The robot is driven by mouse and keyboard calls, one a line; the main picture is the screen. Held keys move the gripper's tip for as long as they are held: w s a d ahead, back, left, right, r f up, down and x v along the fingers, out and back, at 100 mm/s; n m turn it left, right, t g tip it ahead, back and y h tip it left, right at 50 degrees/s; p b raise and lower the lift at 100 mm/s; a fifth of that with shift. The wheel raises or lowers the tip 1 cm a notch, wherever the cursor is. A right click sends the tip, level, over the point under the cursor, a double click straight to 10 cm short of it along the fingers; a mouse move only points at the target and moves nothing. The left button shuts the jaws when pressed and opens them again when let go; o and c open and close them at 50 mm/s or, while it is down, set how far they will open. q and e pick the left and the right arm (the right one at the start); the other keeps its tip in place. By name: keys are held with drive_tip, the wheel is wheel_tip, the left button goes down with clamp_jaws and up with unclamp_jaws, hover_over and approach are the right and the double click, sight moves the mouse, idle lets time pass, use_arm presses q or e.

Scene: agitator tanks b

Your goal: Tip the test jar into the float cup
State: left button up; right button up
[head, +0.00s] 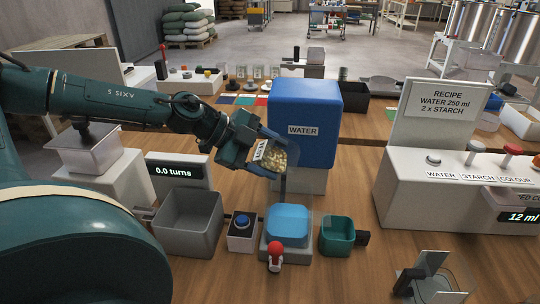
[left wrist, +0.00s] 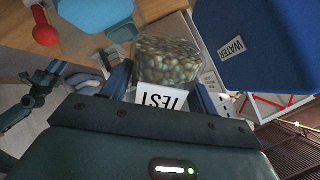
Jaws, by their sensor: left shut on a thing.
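My left gripper (head: 256,153) is shut on the test jar (head: 277,160), a clear jar holding pale granules. The jar is tilted in front of the blue water tank, above the bench; it also shows in the left wrist view (left wrist: 168,60) with its TEST label between the fingers. Below it stands a blue-topped unit (head: 288,222) with a red knob. Just right of that is an open green cup (head: 338,236) with a dark handle. I cannot tell for certain which one is the float cup. My right gripper is not in view.
The blue water tank (head: 304,108) stands close behind the jar. A white dispenser console (head: 425,190) is at right. Bare wood lies between the green cup and the console.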

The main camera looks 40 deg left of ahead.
use_arm(q)
drive_tip(key=shift+d+y, duration=0.1)
drive_tip(key=shift+y, duration=0.2)
drive_tip(key=shift+f+m, duration=0.1)
drive_tip(key=shift+m, duration=0.2)
drive_tip(key=shift+y, duration=0.4)
drive_tip(key=shift+b, duration=0.35)
drive_tip(key=shift+d+m+y, duration=0.1)
drive_tip(key=shift+m+y, duration=0.3)
